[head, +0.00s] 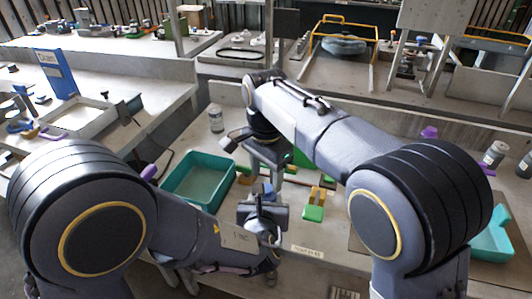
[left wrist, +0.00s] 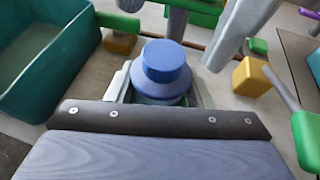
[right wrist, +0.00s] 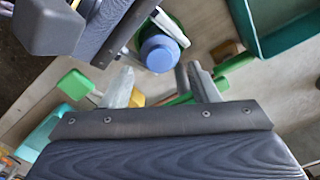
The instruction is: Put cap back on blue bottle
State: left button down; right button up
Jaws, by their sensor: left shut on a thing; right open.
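My left gripper (left wrist: 160,92) is shut on the blue bottle (left wrist: 166,62), which shows a round blue top above a wider blue shoulder between the fingers. The blue top also shows in the right wrist view (right wrist: 161,53) and, small, in the head view (head: 268,190). I cannot tell whether that top is the cap or the bottle's neck. The bottle's lower part is hidden by the gripper. My right gripper (right wrist: 158,76) is open and empty, its fingers apart, close to the blue top but not around it. No separate loose cap can be made out.
A teal bin (head: 233,178) stands left of the grippers. Green and yellow blocks (head: 313,212) lie just right of them. A pale bottle (head: 216,118) stands behind the bin. A teal tray (head: 493,242) and bottles (head: 495,152) are at the right.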

notch_tip(320, 180, up, 9)
jog(key=shift+f, duration=0.15)
pick_arm(q)
jog(key=c, duration=0.6)
grip_release()
jog(key=p+v, duration=0.1)
jog(key=v, duration=0.7)
jog(key=shift+f, duration=0.1)
pick_arm(e)
jog(key=shift+r, duration=0.45)
